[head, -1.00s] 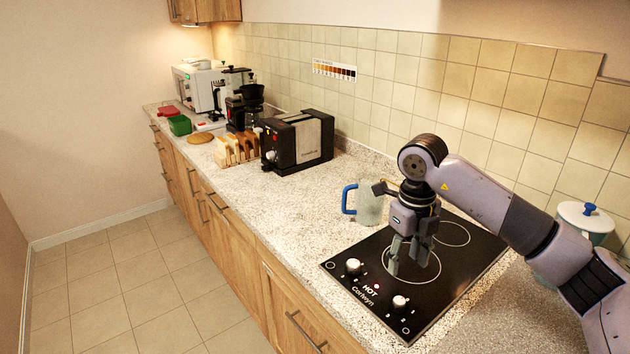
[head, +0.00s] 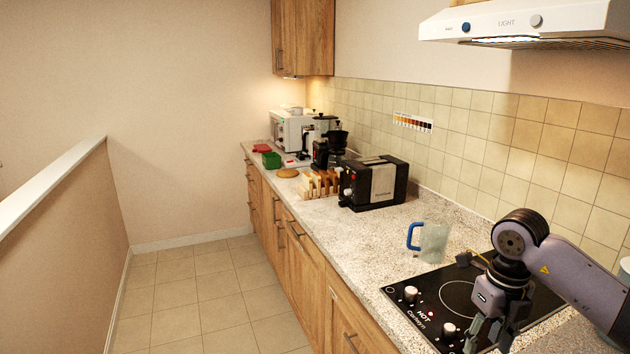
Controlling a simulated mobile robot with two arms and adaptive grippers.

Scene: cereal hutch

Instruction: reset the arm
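My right gripper (head: 486,338) shows at the lower right, its arm coming in from the right. It points down over the black cooktop (head: 412,308). Its fingers look spread apart, with nothing seen between them. A clear jug with a blue handle (head: 434,243) stands on the counter just behind the cooktop, apart from the fingers. My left gripper is out of the picture.
A black toaster (head: 373,184), a wooden toast rack (head: 319,183), a coffee maker (head: 331,148) and a white microwave (head: 290,131) line the counter (head: 345,229). A range hood (head: 530,22) hangs above. The tiled floor (head: 190,295) is clear.

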